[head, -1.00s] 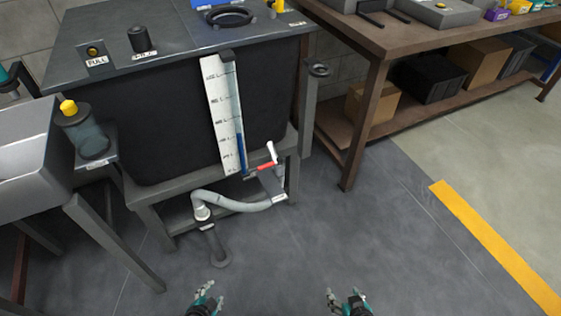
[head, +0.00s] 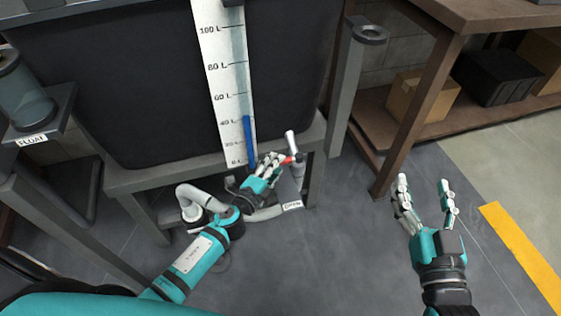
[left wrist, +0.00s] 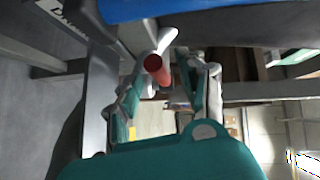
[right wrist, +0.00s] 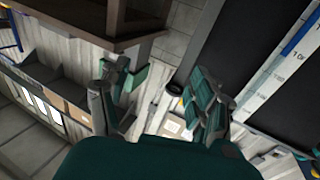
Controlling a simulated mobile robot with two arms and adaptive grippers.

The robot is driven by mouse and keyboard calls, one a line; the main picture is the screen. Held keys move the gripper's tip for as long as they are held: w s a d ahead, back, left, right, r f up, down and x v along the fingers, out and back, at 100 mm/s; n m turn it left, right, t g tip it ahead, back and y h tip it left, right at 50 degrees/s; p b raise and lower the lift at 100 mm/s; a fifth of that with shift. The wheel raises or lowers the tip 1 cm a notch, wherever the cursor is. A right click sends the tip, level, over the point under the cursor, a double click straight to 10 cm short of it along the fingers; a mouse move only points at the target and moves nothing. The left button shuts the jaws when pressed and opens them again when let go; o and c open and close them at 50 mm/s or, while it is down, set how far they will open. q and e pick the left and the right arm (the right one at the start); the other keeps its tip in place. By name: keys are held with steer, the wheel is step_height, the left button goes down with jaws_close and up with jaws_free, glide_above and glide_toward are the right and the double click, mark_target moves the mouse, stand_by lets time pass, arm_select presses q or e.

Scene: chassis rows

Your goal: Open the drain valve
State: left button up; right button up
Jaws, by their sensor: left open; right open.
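The drain valve has a white lever (head: 291,141) and a red part (head: 287,161), low at the front of the tank under the level scale. A grey plate with an OPEN label (head: 292,205) sits just below it. My left gripper (head: 271,162) is open at the valve, its fingertips beside the red part. In the left wrist view the round red end (left wrist: 156,70) and white lever (left wrist: 166,41) show between the open fingers; I cannot tell if they touch. My right gripper (head: 425,190) is open and empty, over the floor at the right.
The dark tank (head: 130,90) stands on a grey frame, with a blue-marked level scale (head: 222,80). A brown workbench (head: 408,130) with boxes stands at right. The floor in front is clear.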

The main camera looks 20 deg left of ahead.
arm_select(q)
steer(key=shift+x, duration=1.3)
jaws_close()
